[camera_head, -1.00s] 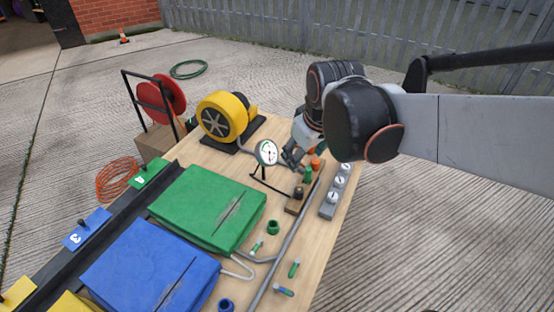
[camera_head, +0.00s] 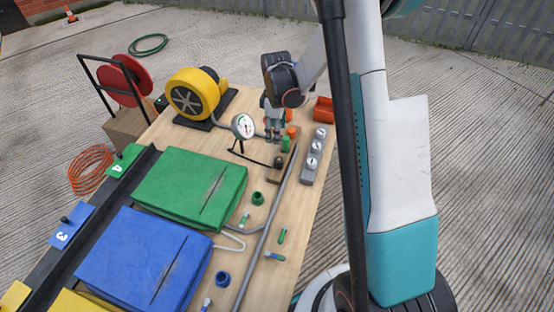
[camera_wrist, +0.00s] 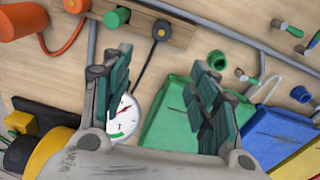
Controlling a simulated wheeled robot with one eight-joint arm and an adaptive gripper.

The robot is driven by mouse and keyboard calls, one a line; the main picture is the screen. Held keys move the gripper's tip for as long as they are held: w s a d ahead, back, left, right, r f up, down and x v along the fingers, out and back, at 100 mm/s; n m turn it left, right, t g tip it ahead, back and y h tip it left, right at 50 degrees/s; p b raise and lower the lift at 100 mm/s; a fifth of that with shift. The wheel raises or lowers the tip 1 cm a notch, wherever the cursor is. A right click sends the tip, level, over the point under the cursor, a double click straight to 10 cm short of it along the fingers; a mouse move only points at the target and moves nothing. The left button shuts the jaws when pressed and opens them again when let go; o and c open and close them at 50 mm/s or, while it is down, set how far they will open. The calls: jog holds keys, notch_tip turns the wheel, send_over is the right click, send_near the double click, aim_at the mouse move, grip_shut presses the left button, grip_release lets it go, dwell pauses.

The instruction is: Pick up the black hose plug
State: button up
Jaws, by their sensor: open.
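The black hose plug (camera_head: 279,162) stands at the near end of a small wooden rack (camera_head: 273,180) on the table, beside a green plug (camera_head: 286,144) and an orange one (camera_head: 292,131). In the wrist view the black plug (camera_wrist: 161,30) shows its round top with a yellowish centre, just beyond the fingertips. My gripper (camera_head: 274,137) points down over the table, close to the rack's green and orange plugs. In the wrist view my gripper (camera_wrist: 160,62) has its two teal-padded fingers spread apart with nothing held between them.
A pressure gauge (camera_head: 243,126) on a stand is close to my gripper's left. A yellow blower (camera_head: 192,94) and folded green fabric (camera_head: 172,185) take up the left.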

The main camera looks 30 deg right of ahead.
aim_at(279, 159)
jog(key=shift+n, duration=0.4)
jog(key=f+b, duration=0.1)
jog(key=f, duration=0.3)
jog(key=f+b, duration=0.1)
jog(key=f, duration=0.3)
jog(key=d+f+b, duration=0.1)
jog(key=f, duration=0.3)
jog(key=shift+w, duration=0.15)
jog(key=f+b, duration=0.2)
jog(key=f, duration=0.3)
jog(key=shift+s+d+f+b, duration=0.15)
jog(key=shift+s+b, duration=0.1)
jog(key=shift+b, duration=0.15)
jog(key=c, duration=1.2)
